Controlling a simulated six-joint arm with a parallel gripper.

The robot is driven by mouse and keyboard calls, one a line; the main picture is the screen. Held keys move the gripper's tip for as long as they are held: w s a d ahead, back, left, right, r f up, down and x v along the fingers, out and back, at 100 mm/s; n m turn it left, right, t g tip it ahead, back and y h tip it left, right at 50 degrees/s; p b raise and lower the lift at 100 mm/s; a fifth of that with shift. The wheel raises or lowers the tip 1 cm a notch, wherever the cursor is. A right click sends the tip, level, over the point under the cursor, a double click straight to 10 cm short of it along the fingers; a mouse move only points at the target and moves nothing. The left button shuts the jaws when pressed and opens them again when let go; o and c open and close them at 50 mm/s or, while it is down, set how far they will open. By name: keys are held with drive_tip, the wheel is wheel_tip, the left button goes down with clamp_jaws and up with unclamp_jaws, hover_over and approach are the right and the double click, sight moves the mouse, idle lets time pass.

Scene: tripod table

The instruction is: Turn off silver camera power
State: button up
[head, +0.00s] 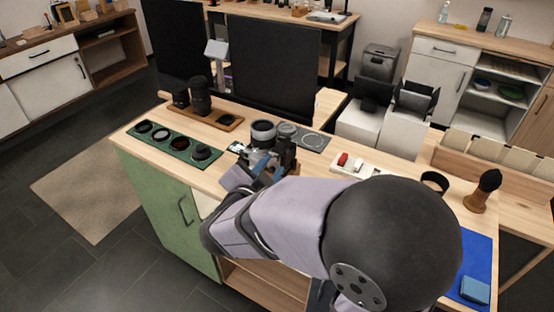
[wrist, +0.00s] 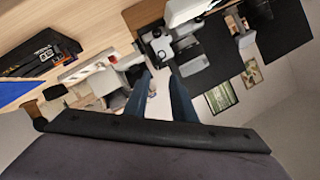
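The silver camera (head: 264,133) stands on the wooden table in the head view, its lens upright and its lower part partly hidden by my gripper. In the wrist view a silver and black body that looks like the camera (wrist: 160,45) is just beyond the fingertips. My gripper (head: 250,165) is low at the near side of the camera. Its two blue fingers (wrist: 158,75) are apart with nothing visible between them. The power switch is too small to make out, and I cannot tell whether a fingertip touches the camera.
A green tray of round filters (head: 205,153) lies left of the camera. Behind it, lenses (head: 200,98) stand on a wooden board. A grey mat (head: 312,142) lies to the right, then a white tray with a red item (head: 342,159). A brush (head: 485,188) and blue mat (head: 476,255) are farther right.

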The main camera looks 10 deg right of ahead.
sight(280, 156)
drive_tip(key=shift+x, duration=2.8)
drive_tip(key=shift+c, duration=0.5)
clamp_jaws()
